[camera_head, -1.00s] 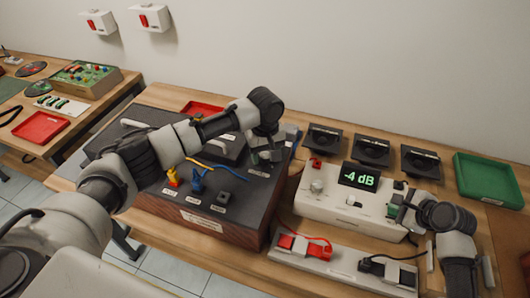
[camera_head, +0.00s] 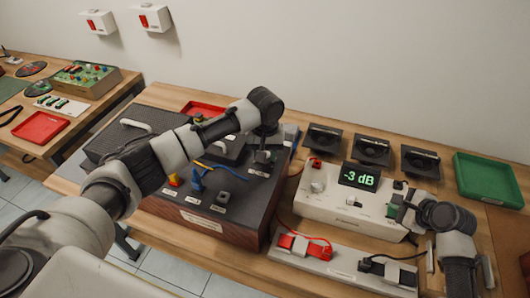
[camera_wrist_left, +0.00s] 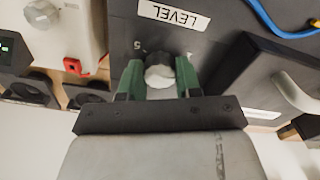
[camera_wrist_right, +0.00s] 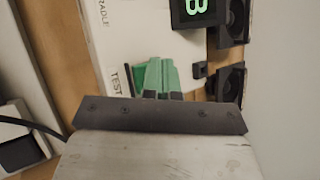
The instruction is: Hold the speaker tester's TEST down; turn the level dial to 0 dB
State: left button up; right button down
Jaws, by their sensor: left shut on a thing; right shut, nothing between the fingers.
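The level dial (camera_wrist_left: 160,72), a pale knob with a dark base, stands on the dark hi-fi unit (camera_head: 225,225) beside its LEVEL label (camera_wrist_left: 173,14). My left gripper (camera_wrist_left: 160,80) is shut on the dial; in the head view this gripper (camera_head: 262,160) hides most of it. The white speaker tester (camera_head: 325,207) stands to the right, and its display (camera_head: 359,177) reads -3 dB in green. My right gripper (camera_head: 397,212) is shut and empty at the tester's right end. In the right wrist view its green fingers (camera_wrist_right: 157,78) are beside the TEST label (camera_wrist_right: 121,90) and hide the button.
Several black speakers (camera_head: 371,150) stand behind the tester. A green tray (camera_head: 487,180) is at the right. A power strip (camera_head: 335,268) with red and black plugs lies in front. Blue and yellow plugs (camera_head: 196,180) stand on the hi-fi unit, left of my left gripper.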

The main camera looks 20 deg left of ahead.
pick_arm(q)
jog(key=m, duration=0.5)
jog(key=shift+m, duration=0.4)
jog(key=m, duration=0.9)
jog(key=shift+m, duration=0.4)
jog(key=m, duration=0.4)
jog(key=shift+m, duration=0.3)
jog(key=o, duration=0.9)
jog(key=shift+r, duration=0.1)
notch_tip(320, 180, up, 12)
jog(key=shift+f, duration=0.1)
